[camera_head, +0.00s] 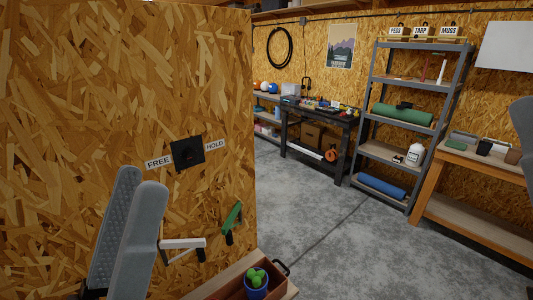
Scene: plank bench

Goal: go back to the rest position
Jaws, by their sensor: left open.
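My left gripper (141,180) is large and close at the lower left of the head view. Its two grey rounded fingers point up and stand apart, and the left finger shows a textured inner pad. Nothing shows between them. The fingers are in front of the chipboard panel (120,80), and I cannot tell how far from it. My right gripper does not show; only a grey rounded part of what looks like my right arm cuts into the right edge.
The panel carries a black switch plate (188,154) labelled FREE and HOLD, a white bracket (183,244) and a green-handled item (232,217). Below, a wooden box (233,285) holds a blue pot (256,289). A workbench (318,120), metal shelf (401,78) and wooden table (468,162) stand beyond clear floor.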

